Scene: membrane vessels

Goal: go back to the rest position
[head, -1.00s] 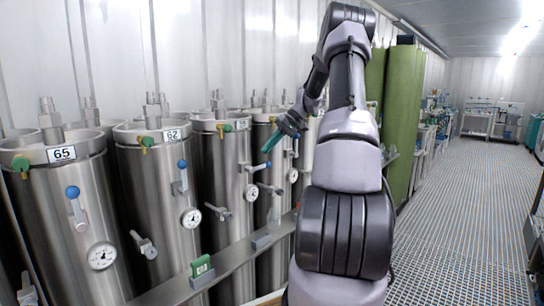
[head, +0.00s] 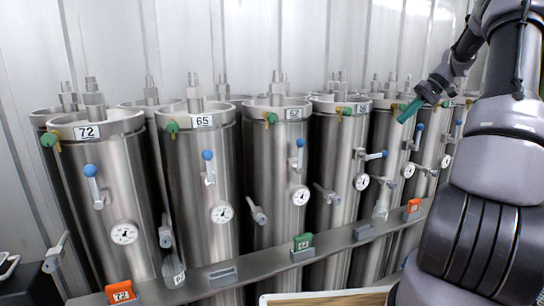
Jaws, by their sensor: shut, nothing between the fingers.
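My gripper (head: 411,108) is at the upper right of the head view, at the end of my bent arm. Its teal fingers point down and left, and they are shut with nothing held. It appears in front of the upper part of the vessels at the right end of the row; whether it touches any of them I cannot tell, but it looks apart. My arm covers the right side of the view.
Steel vessels stand in a row: number 72 (head: 105,180), 65 (head: 200,165), 62 (head: 270,170) and others. Blue-knobbed valve levers and gauges stick out. A front rail (head: 262,262) carries orange (head: 119,291) and green (head: 302,242) tags. A wooden edge (head: 325,298) shows below.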

